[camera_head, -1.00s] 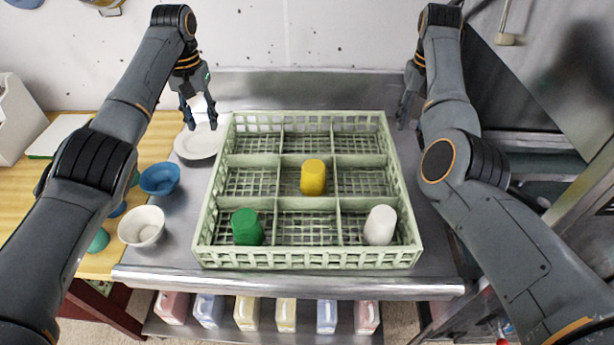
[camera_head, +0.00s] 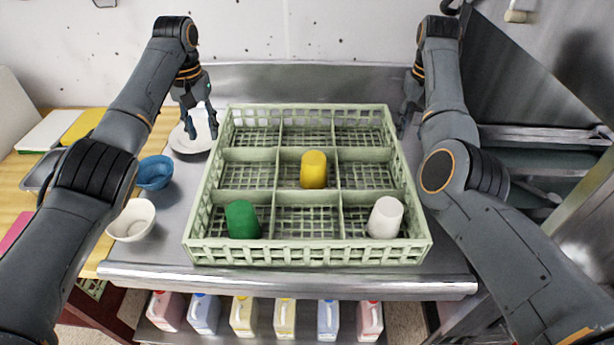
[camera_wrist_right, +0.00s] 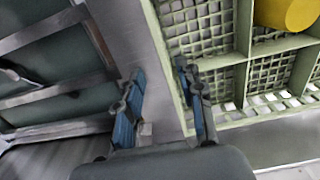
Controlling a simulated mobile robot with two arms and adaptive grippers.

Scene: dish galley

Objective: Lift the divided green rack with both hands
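The pale green divided rack (camera_head: 308,253) sits on the steel counter, upright and level. It holds a green cup (camera_head: 242,219) at front left, a yellow cup (camera_head: 314,169) in the centre compartment and a white cup (camera_head: 385,217) at front right. My left gripper (camera_head: 202,130) is open beside the rack's back left, above a white plate. My right gripper (camera_head: 404,116) is at the rack's right side, partly hidden by its arm. In the right wrist view my right gripper (camera_wrist_right: 162,105) is open, its fingers apart near the rack's side wall (camera_wrist_right: 160,45). I see no contact.
A white plate (camera_head: 186,143), a blue bowl (camera_head: 154,172) and a white bowl (camera_head: 131,220) stand left of the rack. Several coloured jugs (camera_head: 242,316) are on the shelf below. A wall is behind the counter, and steel equipment (camera_head: 545,140) is at right.

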